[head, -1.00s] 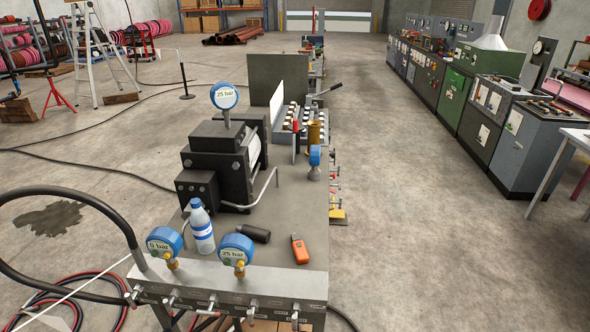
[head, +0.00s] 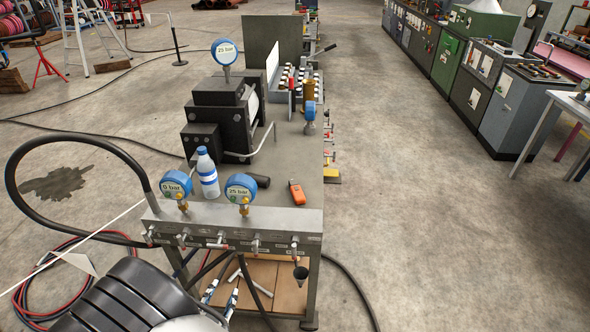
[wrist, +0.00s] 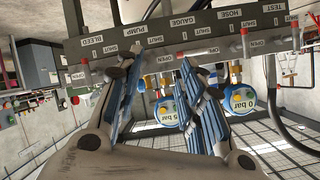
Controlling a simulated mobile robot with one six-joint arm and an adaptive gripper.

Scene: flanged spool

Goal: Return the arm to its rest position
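My gripper (wrist: 158,68) shows in the wrist view with its two blue-padded fingers spread apart and nothing between them. The panel of labelled valves (wrist: 190,35) lies beyond the fingertips and appears upside down there. A gauge reading 0 bar (wrist: 238,98) shows right of the fingers, and another blue gauge (wrist: 165,112) shows partly between them.
The valve panel (head: 275,222) edges the bench, with a bottle (head: 207,175), an orange device (head: 297,192) and a black pump unit (head: 218,122) behind it. A black hose (head: 75,141) loops at left. Open floor (head: 410,220) lies to the right.

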